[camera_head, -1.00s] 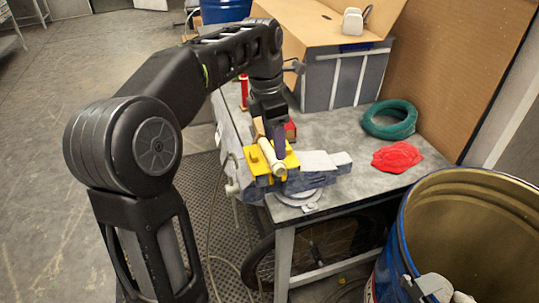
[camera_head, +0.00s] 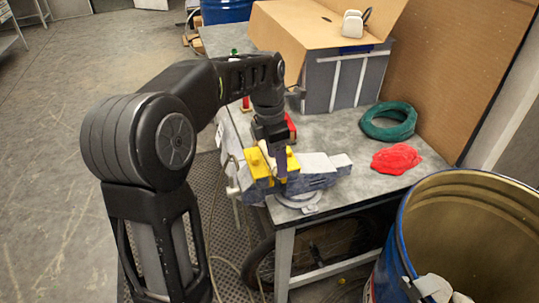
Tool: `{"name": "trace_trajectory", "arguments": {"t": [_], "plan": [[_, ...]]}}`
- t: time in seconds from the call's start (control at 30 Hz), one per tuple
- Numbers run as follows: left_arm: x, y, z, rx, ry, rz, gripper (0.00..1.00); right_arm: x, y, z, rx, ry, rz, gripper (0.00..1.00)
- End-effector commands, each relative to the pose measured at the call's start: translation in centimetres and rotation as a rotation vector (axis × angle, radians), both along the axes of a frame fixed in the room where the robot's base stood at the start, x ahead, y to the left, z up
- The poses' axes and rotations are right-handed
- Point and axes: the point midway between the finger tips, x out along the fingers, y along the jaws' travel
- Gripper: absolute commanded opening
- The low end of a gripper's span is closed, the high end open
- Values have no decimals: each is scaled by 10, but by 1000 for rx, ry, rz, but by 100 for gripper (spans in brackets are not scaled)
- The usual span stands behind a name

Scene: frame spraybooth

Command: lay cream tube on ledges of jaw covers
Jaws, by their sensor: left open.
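The blue-grey vise (camera_head: 315,178) stands on the front part of the grey workbench and has yellow jaw covers (camera_head: 256,168). The cream tube (camera_head: 265,152) shows as a small pale piece between the yellow parts. The rest of it is hidden behind my left gripper, so I cannot tell how it rests on the ledges. My left gripper (camera_head: 277,168) points down at the jaw covers, right at the tube. It is open, and its fingers overlap the covers in the picture.
A red rag (camera_head: 397,158) and a green coil (camera_head: 388,121) lie on the workbench (camera_head: 345,128) right of the vise. A grey crate (camera_head: 343,80) with cardboard stands at the back. An open blue drum (camera_head: 405,262) stands at front right. A red object (camera_head: 291,127) sits behind my gripper.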

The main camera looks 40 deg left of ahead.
Motion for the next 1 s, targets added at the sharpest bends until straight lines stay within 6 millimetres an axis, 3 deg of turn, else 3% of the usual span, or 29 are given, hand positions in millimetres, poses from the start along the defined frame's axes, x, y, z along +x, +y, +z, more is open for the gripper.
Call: {"name": "trace_trajectory", "arguments": {"t": [0.37, 1.0], "plan": [[0, 0, 0, 0, 0, 0, 61, 0, 0, 0, 0, 0, 0, 41], [0, 0, 0, 1, -1, 0, 9, 0, 0, 0, 0, 0, 0, 41]]}}
